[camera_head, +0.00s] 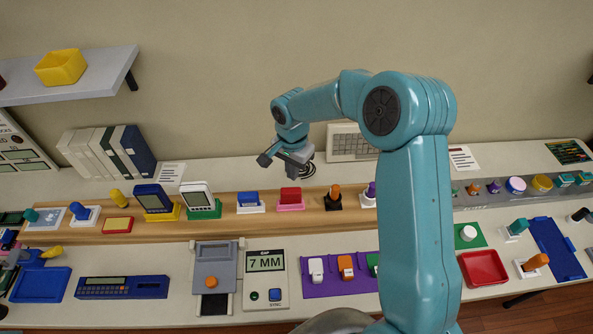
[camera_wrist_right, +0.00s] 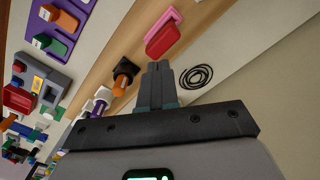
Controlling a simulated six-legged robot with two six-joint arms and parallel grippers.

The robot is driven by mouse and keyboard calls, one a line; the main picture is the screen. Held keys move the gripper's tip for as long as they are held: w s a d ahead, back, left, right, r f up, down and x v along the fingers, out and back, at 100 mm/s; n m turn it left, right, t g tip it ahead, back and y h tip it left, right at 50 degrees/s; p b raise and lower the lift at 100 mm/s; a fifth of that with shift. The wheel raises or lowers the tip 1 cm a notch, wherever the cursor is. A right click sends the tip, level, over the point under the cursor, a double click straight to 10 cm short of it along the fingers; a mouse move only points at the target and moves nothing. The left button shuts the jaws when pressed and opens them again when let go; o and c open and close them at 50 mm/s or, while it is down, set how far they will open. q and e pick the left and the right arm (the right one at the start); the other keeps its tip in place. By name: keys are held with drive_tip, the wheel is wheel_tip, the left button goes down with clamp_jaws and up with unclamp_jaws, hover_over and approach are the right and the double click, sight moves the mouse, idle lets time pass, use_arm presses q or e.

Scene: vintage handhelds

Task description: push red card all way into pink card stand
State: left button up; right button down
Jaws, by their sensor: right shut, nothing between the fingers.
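The red card (camera_head: 290,194) stands upright in the pink card stand (camera_head: 291,208) on the wooden strip, with most of its face showing above the stand. How deep its lower edge sits is hidden. In the right wrist view the red card (camera_wrist_right: 162,40) lies just beyond the fingertips, with the pink stand (camera_wrist_right: 160,18) beside it. My right gripper (camera_head: 293,174) is behind and above the card; its fingers (camera_wrist_right: 158,66) are shut and empty. Contact with the card cannot be made out. My left gripper is not in view.
A blue card in a white stand (camera_head: 250,202) is left of the pink stand, and an orange-topped piece on a black base (camera_head: 334,196) is right of it. A coiled black cable (camera_wrist_right: 196,76) lies behind. A keyboard (camera_head: 350,144) stands at the wall.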

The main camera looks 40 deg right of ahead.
sight(291, 190)
drive_tip(key=f, duration=0.1)
drive_tip(key=f+b, duration=0.1)
drive_tip(key=f, duration=0.1)
drive_tip(key=f+b, duration=0.1)
drive_tip(key=shift+w+a+f, duration=0.2)
drive_tip(key=shift+w, duration=0.05)
drive_tip(key=shift+d+f+b, duration=0.1)
drive_tip(key=shift+f+b, duration=0.25)
drive_tip(key=shift+f, duration=0.2)
drive_tip(key=shift+a, duration=0.3)
drive_tip(key=shift+s+d, duration=0.1)
drive_tip(key=shift+d, duration=0.15)
drive_tip(key=shift+a+f, duration=0.15)
drive_tip(key=shift+a, duration=0.05)
drive_tip(key=shift+d+f+b, duration=0.1)
drive_tip(key=shift+f+b, duration=0.2)
drive_tip(key=shift+b, duration=0.3)
drive_tip(key=shift+r, duration=0.15)
